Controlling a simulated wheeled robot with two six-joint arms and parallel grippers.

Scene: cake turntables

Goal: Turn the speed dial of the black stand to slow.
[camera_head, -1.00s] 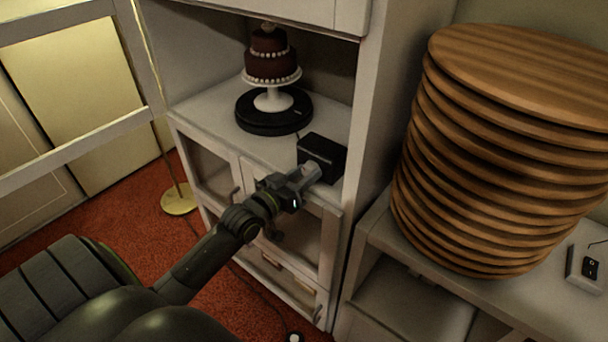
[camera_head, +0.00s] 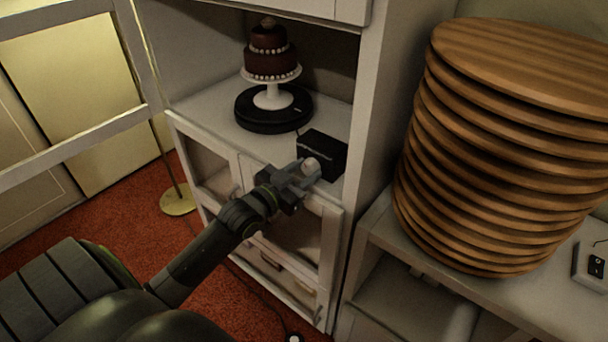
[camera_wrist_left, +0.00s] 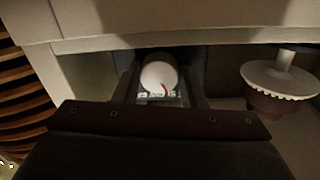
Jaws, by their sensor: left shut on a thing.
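The black stand (camera_head: 262,120) is a round turntable on the cabinet shelf, with a cake on a white pedestal on top. A black control box (camera_head: 325,146) sits in front of it at the shelf's edge. Its speed dial (camera_wrist_left: 159,75) is a white round knob with a red mark, which points down in the left wrist view towards a small label too small to read. My left gripper (camera_head: 309,170) is at the box's front face, shut on the dial, with a finger on either side of it. My right gripper is not in view.
The cake (camera_head: 268,63) stands at the back of the shelf, on its white pedestal (camera_head: 272,97). A tall stack of round wooden boards (camera_head: 490,160) stands on a counter to the right. A white switch box (camera_head: 592,265) lies at the far right.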

